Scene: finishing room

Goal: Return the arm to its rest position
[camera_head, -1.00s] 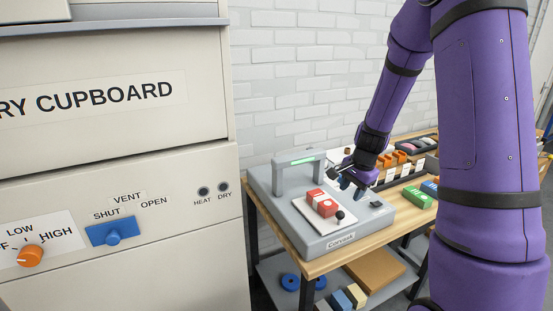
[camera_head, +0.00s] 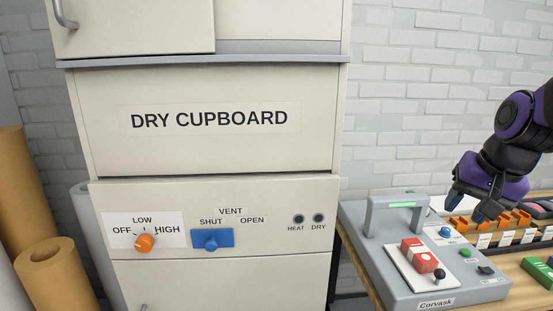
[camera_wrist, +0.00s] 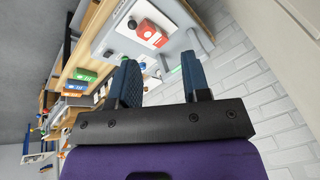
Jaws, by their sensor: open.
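My gripper (camera_head: 468,205) is in the head view at the right, above the right side of the grey Corvask machine (camera_head: 385,285). Its blue fingers are apart and empty. In the wrist view my gripper (camera_wrist: 160,85) shows both fingers spread with nothing between them. The machine lies beyond the fingers in that view. A red block (camera_head: 418,255) rests on the machine's white plate (camera_head: 397,266), apart from the fingers. My purple arm enters from the right edge; most of it is outside the head view.
The dry cupboard (camera_head: 215,85) fills the middle, with an orange knob (camera_head: 145,243) and a blue vent slider (camera_head: 212,243). The wooden bench (camera_head: 520,277) holds orange parts (camera_head: 490,222) and green blocks (camera_head: 540,270). Brown rolls (camera_head: 45,262) stand at the left.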

